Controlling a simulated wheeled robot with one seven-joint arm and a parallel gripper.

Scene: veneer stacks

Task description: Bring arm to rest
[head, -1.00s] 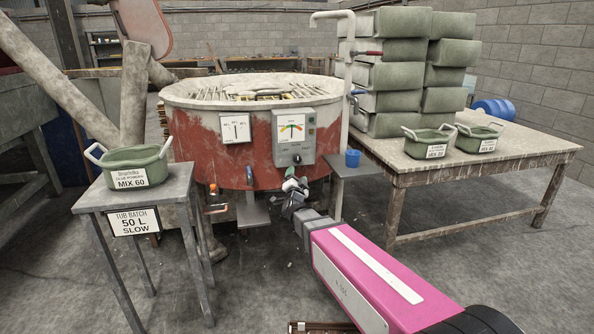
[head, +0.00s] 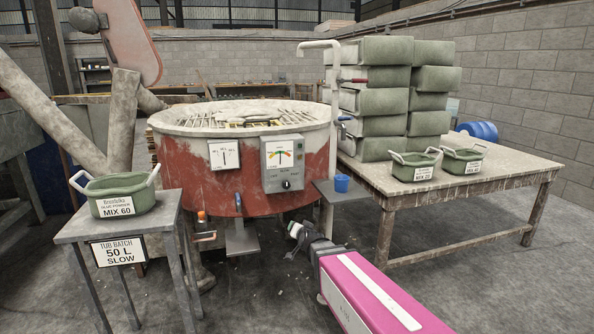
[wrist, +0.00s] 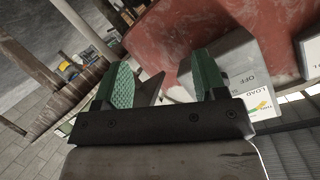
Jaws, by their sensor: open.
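My gripper (head: 292,240) is low in front of the red tub, at the end of my pink arm in the head view. In the wrist view its two green-padded fingers (wrist: 164,85) stand apart with nothing between them. The large red and white tub (head: 240,155) fills the middle of the head view, and its red side (wrist: 210,35) shows beyond the fingers in the wrist view. A grey control box with a dial (head: 283,163) is on the tub's front.
A small table (head: 70,233) at left holds a green MIX 60 bin (head: 122,193). A blue cup (head: 341,183) is on a small shelf near my arm.

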